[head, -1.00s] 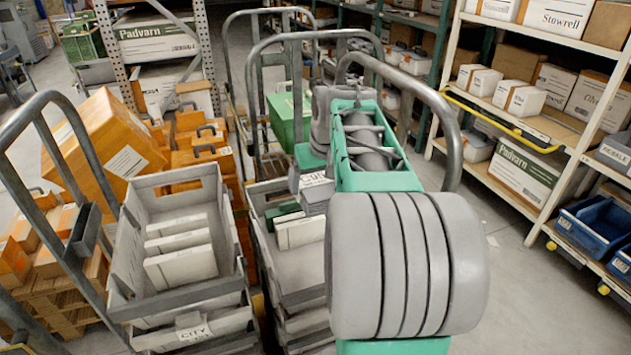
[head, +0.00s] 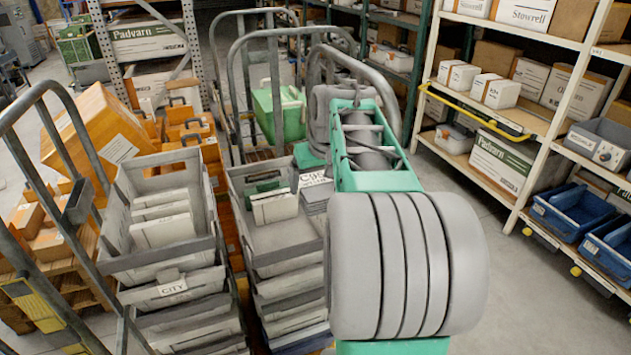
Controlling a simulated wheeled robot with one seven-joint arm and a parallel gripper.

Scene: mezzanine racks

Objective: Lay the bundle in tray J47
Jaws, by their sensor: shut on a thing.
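That tray holds white and green packets. No label reading J47 is legible; my arm hides part of the view.
Metal trolley handles (head: 62,135) rise at left and behind the trays. Orange boxes (head: 95,130) lie at left, a green crate (head: 275,112) behind. A rack (head: 570,45) at right holds cartons and blue bins (head: 575,212). The floor (head: 465,200) before it is clear.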

